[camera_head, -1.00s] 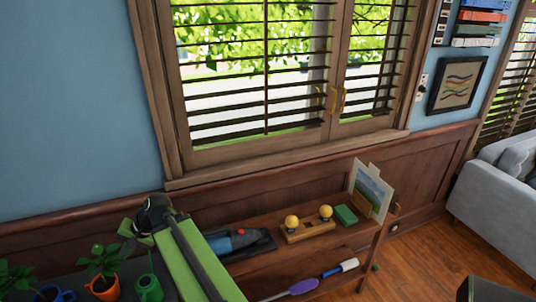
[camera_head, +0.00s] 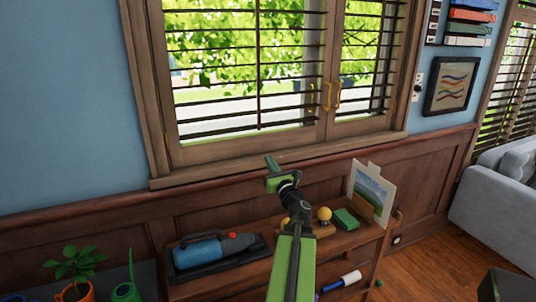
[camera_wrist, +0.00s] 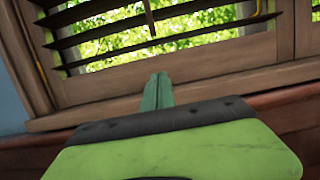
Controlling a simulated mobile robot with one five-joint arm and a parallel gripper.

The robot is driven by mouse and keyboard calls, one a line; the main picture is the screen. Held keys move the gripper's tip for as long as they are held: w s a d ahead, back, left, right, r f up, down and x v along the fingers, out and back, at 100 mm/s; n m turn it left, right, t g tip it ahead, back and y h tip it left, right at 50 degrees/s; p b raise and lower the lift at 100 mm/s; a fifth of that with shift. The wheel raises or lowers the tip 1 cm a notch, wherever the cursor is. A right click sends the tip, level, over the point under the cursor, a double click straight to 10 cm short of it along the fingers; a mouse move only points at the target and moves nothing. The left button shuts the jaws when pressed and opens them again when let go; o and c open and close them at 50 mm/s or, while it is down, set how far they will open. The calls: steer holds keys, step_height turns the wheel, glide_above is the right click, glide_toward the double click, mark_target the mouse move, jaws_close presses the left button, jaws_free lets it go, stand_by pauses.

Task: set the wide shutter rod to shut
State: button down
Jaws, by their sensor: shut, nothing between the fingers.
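The wide shutter (camera_head: 210,112) is the left panel of the window, with dark slats tilted open so that greenery and light show between them. Its thin dark rod (camera_head: 258,65) runs vertically down the middle of the slats. A dark upright bar that looks like the rod (camera_wrist: 149,18) also shows at the top of the wrist view. My gripper (camera_head: 271,162) is shut and empty, just below the window sill in the head view. In the wrist view my gripper (camera_wrist: 157,80) points up toward the lower window frame, below the rod and apart from it.
The narrow shutter (camera_head: 364,60) is to the right, with brass handles (camera_head: 337,94) between the panels. The window sill (camera_head: 215,168) juts out near my gripper.

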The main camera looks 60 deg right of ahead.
mark_target(259, 124)
steer(key=w+d+r+p, duration=0.5)
steer(key=w+r+p, duration=0.1)
steer(key=w, duration=0.1)
steer(key=shift+r, duration=0.15)
steer(key=shift+w, duration=0.1)
steer(key=r+p, duration=0.3)
steer(key=w+d+r+p, duration=0.1)
steer(key=p, duration=0.1)
steer(key=shift+r, duration=0.4)
steer(key=shift+w+d, duration=0.1)
steer(key=shift+w, duration=0.05)
steer(key=shift+f, duration=0.15)
